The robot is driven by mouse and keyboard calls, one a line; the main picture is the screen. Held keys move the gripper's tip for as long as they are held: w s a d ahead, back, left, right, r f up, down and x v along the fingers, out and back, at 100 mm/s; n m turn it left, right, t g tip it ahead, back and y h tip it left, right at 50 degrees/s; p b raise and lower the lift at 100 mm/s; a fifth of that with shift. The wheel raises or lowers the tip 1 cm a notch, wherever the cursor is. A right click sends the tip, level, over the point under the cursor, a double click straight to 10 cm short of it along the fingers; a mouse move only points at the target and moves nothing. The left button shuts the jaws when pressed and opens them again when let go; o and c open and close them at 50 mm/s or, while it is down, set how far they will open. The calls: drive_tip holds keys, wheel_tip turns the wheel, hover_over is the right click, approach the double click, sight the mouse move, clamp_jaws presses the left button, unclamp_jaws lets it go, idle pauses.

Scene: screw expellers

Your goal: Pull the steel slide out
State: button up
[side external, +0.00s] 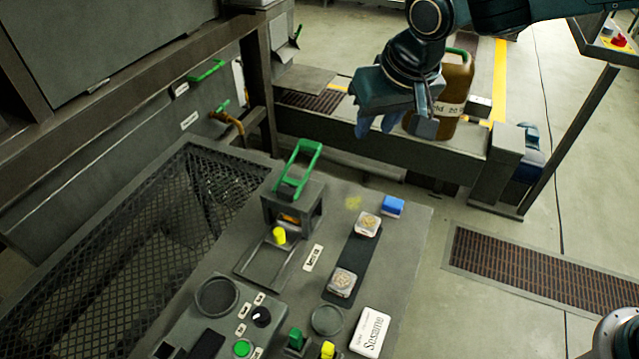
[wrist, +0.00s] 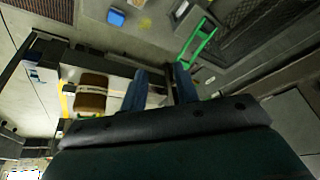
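A small steel housing (side external: 292,207) with a raised green lever (side external: 299,168) stands on the grey bench. A yellow knob (side external: 279,236) shows at its front, above a shallow steel tray (side external: 252,262). The knob seems to belong to the slide, but I cannot make out the slide's outline or how far it sits in the housing. My gripper (side external: 377,123) is high above and beyond the bench, up and right of the housing in the side view. In the wrist view my gripper (wrist: 160,70) has its two blue fingers apart with nothing between them. The green lever (wrist: 197,42) shows there too.
A brown jug (side external: 455,95) stands behind my gripper on a low ledge. A blue box (side external: 392,206), sample dishes (side external: 367,224), a Sesame box (side external: 371,331) and a control panel (side external: 243,347) with buttons occupy the bench. Mesh (side external: 130,270) lies left of the bench.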

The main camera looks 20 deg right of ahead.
drive_tip(key=w+a+f, duration=0.1)
drive_tip(key=a+f, duration=0.5)
drive_tip(key=a, duration=0.2)
approach(278, 232)
drive_tip(key=v, duration=0.5)
drive_tip(key=shift+a, duration=0.2)
drive_tip(key=shift+f, duration=0.1)
drive_tip(key=x, duration=1.3)
drive_tip(key=shift+w+d+f, duration=0.15)
drive_tip(key=shift+d+f, duration=0.05)
drive_tip(key=shift+d, duration=0.05)
clamp_jaws()
drive_tip(key=shift+a, duration=0.1)
